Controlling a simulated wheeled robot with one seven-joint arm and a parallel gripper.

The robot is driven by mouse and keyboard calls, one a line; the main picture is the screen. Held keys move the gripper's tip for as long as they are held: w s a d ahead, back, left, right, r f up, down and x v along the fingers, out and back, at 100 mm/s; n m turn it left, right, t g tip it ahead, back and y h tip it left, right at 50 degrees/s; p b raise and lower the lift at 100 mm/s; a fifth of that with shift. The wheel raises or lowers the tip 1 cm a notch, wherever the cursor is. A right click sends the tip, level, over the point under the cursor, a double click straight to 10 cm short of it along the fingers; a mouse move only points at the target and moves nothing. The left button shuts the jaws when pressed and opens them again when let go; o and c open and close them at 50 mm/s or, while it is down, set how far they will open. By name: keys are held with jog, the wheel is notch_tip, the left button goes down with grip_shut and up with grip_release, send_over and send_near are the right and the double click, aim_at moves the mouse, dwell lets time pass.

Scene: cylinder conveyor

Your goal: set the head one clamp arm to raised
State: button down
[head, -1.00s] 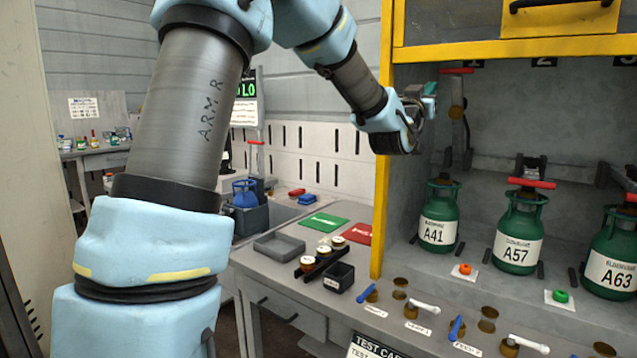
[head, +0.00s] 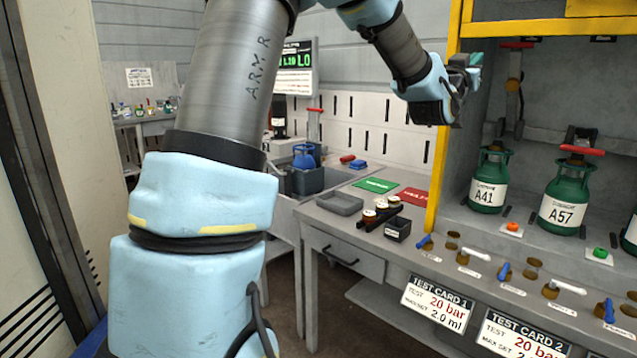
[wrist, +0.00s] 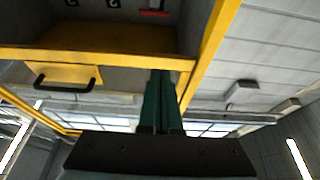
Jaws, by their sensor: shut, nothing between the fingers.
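In the head view the clamp arm at head one (head: 514,85) stands upright behind cylinder A41 (head: 487,197), with its red handle (head: 517,45) at the top. At head two the red handle (head: 582,150) lies low across the top of cylinder A57 (head: 563,215). My gripper (head: 474,68) is at the left front post of the yellow-framed bay, left of the head one handle and apart from it. Its green fingers (wrist: 160,100) are together and empty in the wrist view. A red bar (wrist: 153,13) shows at the top edge there.
The yellow post (head: 443,150) stands close to my gripper. The bench carries several blue and white valve levers, an orange knob (head: 513,227), a grey tray (head: 340,203) and a black box (head: 398,228). A blue cylinder (head: 304,157) stands farther left.

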jog(key=w+a+f+n+g+y+p, duration=0.2)
jog(key=a+f+g+y, duration=0.5)
jog(key=a+f, duration=1.3)
jog(key=s+a+f+n+g+y, duration=0.2)
jog(key=s+a+f+g+y, duration=0.2)
jog(key=s+a, duration=0.6)
jog(key=s+a+f+n+g+y, duration=0.3)
jog(key=s+a+f, duration=0.6)
jog(key=s, duration=0.3)
jog(key=shift+s+a+f+g+y+p, duration=0.2)
jog(key=shift+a+g+y+p, duration=0.2)
jog(key=shift+a+y, duration=0.15)
